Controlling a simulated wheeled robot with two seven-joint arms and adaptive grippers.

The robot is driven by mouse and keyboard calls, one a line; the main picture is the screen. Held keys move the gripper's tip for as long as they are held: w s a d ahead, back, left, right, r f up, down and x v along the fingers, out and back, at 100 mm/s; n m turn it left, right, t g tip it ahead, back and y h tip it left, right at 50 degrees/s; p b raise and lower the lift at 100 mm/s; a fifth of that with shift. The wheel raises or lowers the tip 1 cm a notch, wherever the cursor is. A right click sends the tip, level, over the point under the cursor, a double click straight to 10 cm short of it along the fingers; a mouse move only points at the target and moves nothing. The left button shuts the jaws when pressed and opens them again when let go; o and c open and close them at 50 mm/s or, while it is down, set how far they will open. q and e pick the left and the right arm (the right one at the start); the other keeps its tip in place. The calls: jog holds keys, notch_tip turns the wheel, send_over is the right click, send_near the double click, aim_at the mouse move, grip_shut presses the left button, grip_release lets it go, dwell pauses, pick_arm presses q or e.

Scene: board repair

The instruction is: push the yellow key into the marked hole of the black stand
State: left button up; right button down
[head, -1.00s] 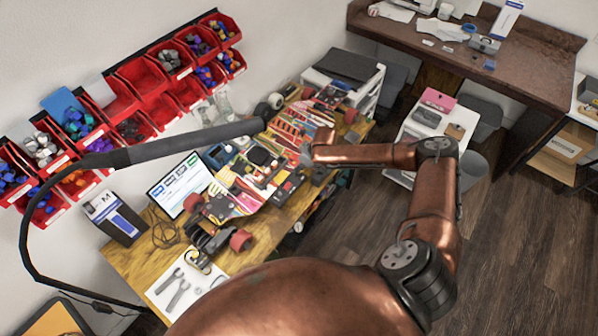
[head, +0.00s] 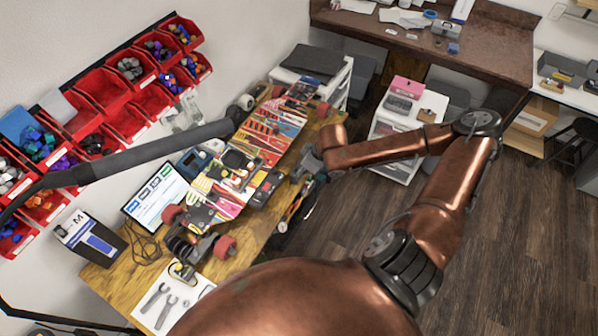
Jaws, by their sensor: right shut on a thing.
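My right gripper (head: 309,166) is small in the head view, beside the right edge of the wooden workbench. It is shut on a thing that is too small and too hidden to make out. I cannot pick out the yellow key. Dark items lie on the colourful board (head: 270,132) on the bench: a black block (head: 265,188) and a dark rounded piece (head: 237,160). I cannot tell whether either is the black stand, and no marked hole shows. My left gripper is not in view.
A dark lamp-like arm (head: 150,155) crosses above the bench's left side. A lit tablet (head: 155,198) and a white sheet with wrenches (head: 165,302) are on the bench (head: 125,268). Red bins line the wall. A white drawer unit (head: 385,130) stands to the right, with open floor in front.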

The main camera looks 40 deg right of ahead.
jog(key=w+d+p, duration=0.5)
jog(key=w+d, duration=0.4)
jog(key=w, duration=0.4)
jog(key=shift+w, duration=0.15)
dwell(1.1)
jog(key=shift+f+b, duration=3.35)
jog(key=shift+f, duration=4.8)
jog(key=shift+f, duration=0.7)
